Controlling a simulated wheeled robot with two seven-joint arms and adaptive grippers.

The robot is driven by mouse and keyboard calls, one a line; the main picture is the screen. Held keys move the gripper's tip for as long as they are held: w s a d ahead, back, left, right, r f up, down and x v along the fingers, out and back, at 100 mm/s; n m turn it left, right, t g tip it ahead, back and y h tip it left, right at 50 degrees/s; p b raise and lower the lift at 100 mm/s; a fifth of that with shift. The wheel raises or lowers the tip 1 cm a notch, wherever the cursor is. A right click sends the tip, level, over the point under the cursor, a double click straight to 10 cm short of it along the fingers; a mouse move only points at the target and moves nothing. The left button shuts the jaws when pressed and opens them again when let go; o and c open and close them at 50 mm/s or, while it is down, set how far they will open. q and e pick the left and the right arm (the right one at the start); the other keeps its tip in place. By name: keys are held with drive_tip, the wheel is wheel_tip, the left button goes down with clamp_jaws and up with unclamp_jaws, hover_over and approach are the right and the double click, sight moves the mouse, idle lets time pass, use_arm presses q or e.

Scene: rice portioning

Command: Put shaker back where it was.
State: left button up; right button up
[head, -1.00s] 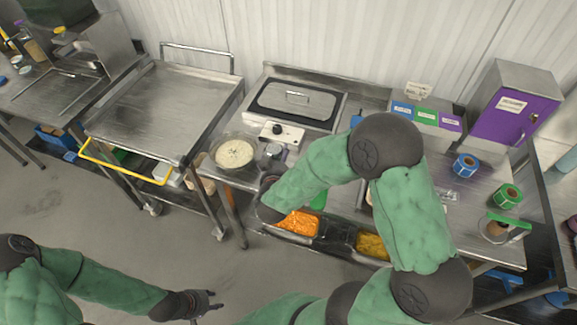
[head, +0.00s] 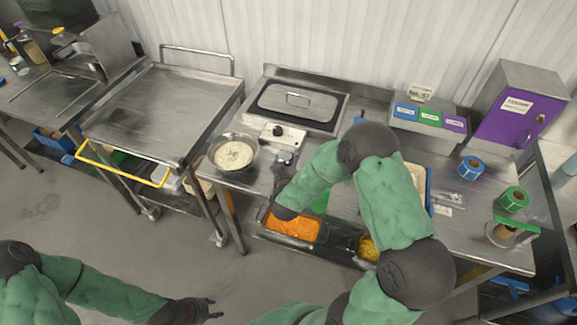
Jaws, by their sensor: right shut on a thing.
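The shaker (head: 285,158) is a small grey thing on or just above the steel counter, right of the rice bowl (head: 234,154) and in front of the lidded warmer. My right gripper (head: 284,170) is shut on it; my arm and the gripper hide much of it, and I cannot tell if its base touches the counter. My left gripper (head: 213,309) is empty, its fingers apart, low over the floor at the bottom of the view.
The lidded warmer (head: 297,106) stands behind the shaker. Label rolls, a purple cabinet (head: 514,106) and a tray (head: 428,190) are right. The left cart top (head: 150,110) is clear.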

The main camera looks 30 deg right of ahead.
drive_tip(key=shift+r, duration=0.15)
drive_tip(key=o, duration=1.2)
drive_tip(key=shift+f, duration=0.2)
drive_tip(key=shift+c, duration=0.2)
drive_tip(key=shift+r, duration=0.15)
